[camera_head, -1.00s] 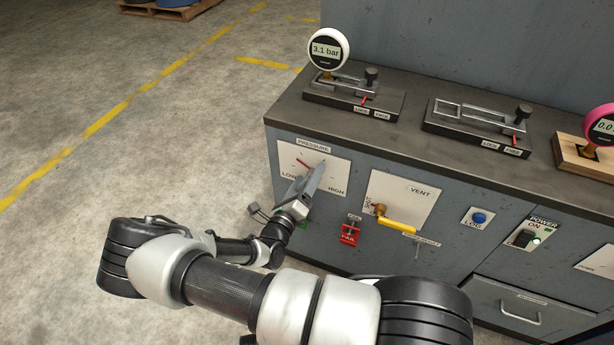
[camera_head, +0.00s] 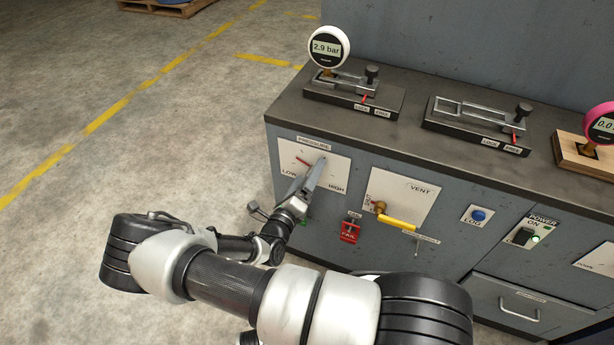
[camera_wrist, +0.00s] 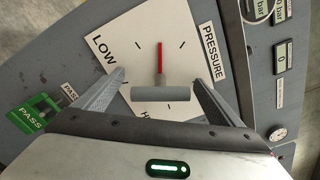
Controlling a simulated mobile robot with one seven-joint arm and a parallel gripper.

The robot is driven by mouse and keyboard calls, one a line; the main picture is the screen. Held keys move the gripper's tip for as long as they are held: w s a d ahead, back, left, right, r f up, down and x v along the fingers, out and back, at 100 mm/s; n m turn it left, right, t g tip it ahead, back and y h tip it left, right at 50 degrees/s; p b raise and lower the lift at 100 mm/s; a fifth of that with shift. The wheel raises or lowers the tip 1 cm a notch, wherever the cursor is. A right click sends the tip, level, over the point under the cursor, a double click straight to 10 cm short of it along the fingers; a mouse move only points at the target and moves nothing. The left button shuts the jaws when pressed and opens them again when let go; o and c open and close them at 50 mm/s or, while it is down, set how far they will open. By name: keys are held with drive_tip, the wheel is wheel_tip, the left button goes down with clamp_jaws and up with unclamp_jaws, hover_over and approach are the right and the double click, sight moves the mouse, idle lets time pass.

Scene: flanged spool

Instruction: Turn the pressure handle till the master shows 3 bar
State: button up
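The white-rimmed gauge (camera_head: 327,48) on the bench's far left reads 2.9 bar. The pressure plate (camera_head: 335,175) with LOW and HIGH marks is on the front panel below it. The handle is a grey crossbar (camera_wrist: 160,94) with a red pointer (camera_wrist: 159,57), seen in the wrist view. The pointer also shows in the head view (camera_head: 304,161), where my gripper hides the bar. My gripper (camera_wrist: 160,80) is at the plate with its fingers apart, one beyond each end of the bar. A small gap shows at the left end; contact at the right end is unclear.
Right of the plate are a red FAIL tag (camera_head: 350,231), a yellow vent lever (camera_head: 397,222) and a blue LOG button (camera_head: 479,216). A pink gauge (camera_head: 602,125) stands on the bench top's right. Open floor lies left of the cabinet.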

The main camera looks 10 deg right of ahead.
drive_tip(key=shift+s, duration=0.1)
drive_tip(key=p+v, duration=0.1)
drive_tip(key=v, duration=1.6)
drive_tip(key=shift+a, duration=0.15)
drive_tip(key=shift+r, duration=0.1)
drive_tip(key=s+d+r+m+g+y, duration=0.25)
drive_tip(key=r+m+g, duration=0.25)
drive_tip(key=r+m, duration=0.45)
drive_tip(key=s+d+r+m+g+y, duration=0.25)
drive_tip(key=d+r+m+g, duration=0.2)
drive_tip(key=r+m, duration=0.5)
drive_tip(key=s+d+r+m+g+y, duration=0.1)
drive_tip(key=s+d+r+m+g, duration=0.15)
drive_tip(key=r+m+g, duration=0.6)
drive_tip(key=s+r+m+t+y+p, duration=0.2)
drive_tip(key=r+m+t+p, duration=0.2)
drive_tip(key=r, duration=1)
drive_tip(key=s+r+m+t+y+p, duration=0.2)
drive_tip(key=r+m+t+p, duration=0.3)
drive_tip(key=r+p, duration=0.8)
drive_tip(key=r+m, duration=0.1)
drive_tip(key=m, duration=0.2)
drive_tip(key=shift+s+m+y+p, duration=0.3)
drive_tip(key=shift+m, duration=0.05)
